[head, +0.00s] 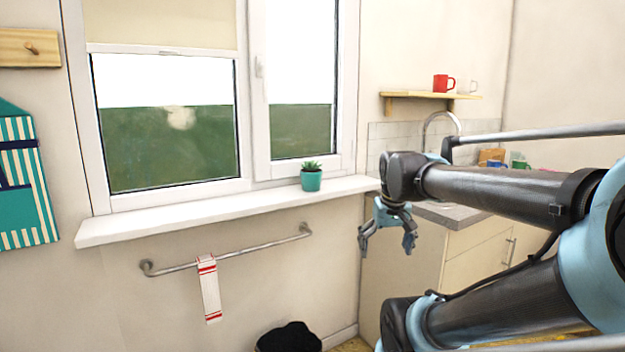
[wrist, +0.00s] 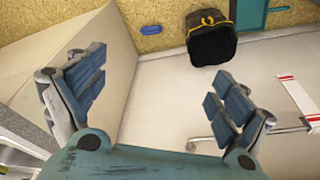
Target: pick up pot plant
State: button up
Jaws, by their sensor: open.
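The pot plant (head: 311,177) is a small green succulent in a teal pot. It stands upright on the right part of the white window sill (head: 215,209) in the head view. My gripper (head: 387,246) is open and empty, pointing down, to the right of the plant and lower than the sill. The two are apart. In the wrist view my gripper (wrist: 160,105) shows its two spread fingers with nothing between them. The pot plant does not show in the wrist view.
A metal rail (head: 228,251) with a red-striped towel (head: 209,288) hangs below the sill. A dark bin (head: 288,338) stands on the floor; a black container (wrist: 211,40) shows in the wrist view. The kitchen counter (head: 450,214) is at right. A shelf (head: 430,96) holds a red mug (head: 441,84).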

jog(key=w+a+r+n, duration=0.1)
jog(key=w+a+r, duration=0.3)
jog(key=w+r, duration=0.35)
jog(key=w+a+r+n, duration=0.1)
jog(key=w+a+r, duration=0.3)
jog(key=w+r, duration=0.4)
jog(key=n+t+y, duration=0.1)
send_near(309, 161)
jog(key=x, duration=1.3)
jog(key=shift+w+d+f, duration=0.15)
jog(key=shift+d, duration=0.2)
jog(key=shift+w+a+f, duration=0.1)
jog(key=shift+w+f, duration=0.1)
jog(key=shift+f, duration=0.35)
jog(key=shift+c, duration=0.5)
jog(key=c, duration=1.4)
